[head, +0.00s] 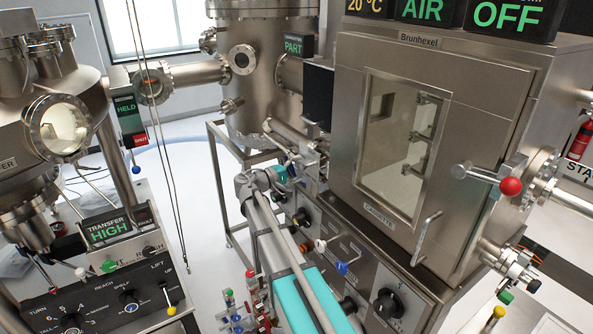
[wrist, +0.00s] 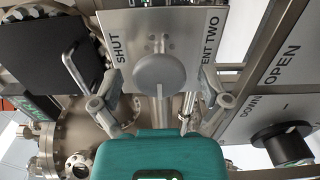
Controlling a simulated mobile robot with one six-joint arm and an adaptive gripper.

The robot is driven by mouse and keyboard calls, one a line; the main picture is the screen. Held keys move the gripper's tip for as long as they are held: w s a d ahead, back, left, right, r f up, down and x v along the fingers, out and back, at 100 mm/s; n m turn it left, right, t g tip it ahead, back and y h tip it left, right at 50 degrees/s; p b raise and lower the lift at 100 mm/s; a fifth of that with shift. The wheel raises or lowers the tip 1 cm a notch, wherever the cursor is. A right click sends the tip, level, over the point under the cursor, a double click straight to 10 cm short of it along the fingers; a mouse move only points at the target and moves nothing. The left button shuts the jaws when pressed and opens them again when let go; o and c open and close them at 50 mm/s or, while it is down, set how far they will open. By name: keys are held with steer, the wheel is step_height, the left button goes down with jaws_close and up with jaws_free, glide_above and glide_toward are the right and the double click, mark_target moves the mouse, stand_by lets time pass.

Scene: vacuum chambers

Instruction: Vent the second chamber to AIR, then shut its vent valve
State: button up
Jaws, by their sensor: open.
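In the wrist view a grey round knob (wrist: 160,75) sits on a steel panel (wrist: 122,28) lettered SHUT at left and, partly covered, "ENT TWO" at right. My gripper (wrist: 158,92) is open, its fingers spread on both sides of the knob; I cannot tell if they touch it. In the head view my gripper is largely hidden at the end of my arm, near the pipes beside the cassette chamber. The rear steel chamber (head: 257,85) has a display (head: 299,46) reading PART. Which chamber is the second is not lettered there.
The Brunhexel cassette chamber (head: 450,90) stands at right, with displays above reading AIR (head: 423,10) and OFF (head: 506,15). The transfer chamber (head: 45,120) is at left, its display (head: 107,230) reading HIGH. A black knob (wrist: 284,144) is at the wrist view's right.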

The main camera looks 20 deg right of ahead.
steer(key=shift+a, duration=0.1)
steer(key=s+a, duration=0.2)
steer(key=a, duration=0.9)
steer(key=shift+s+a, duration=0.15)
steer(key=shift+a, duration=0.1)
steer(key=s+d+f+m+g+y, duration=0.1)
steer(key=s+d+f+g+y, duration=0.15)
steer(key=s+f+y, duration=0.75)
steer(key=s+a+f+y, duration=0.3)
steer(key=s+f, duration=0.1)
steer(key=s, duration=0.2)
steer(key=s+a+f+m+y, duration=0.1)
steer(key=s+a+f+y, duration=0.3)
steer(key=s, duration=0.2)
steer(key=shift+s+a+f+g+y, duration=0.25)
steer(key=shift+s+f+g+y, duration=0.05)
steer(key=shift+g, duration=0.15)
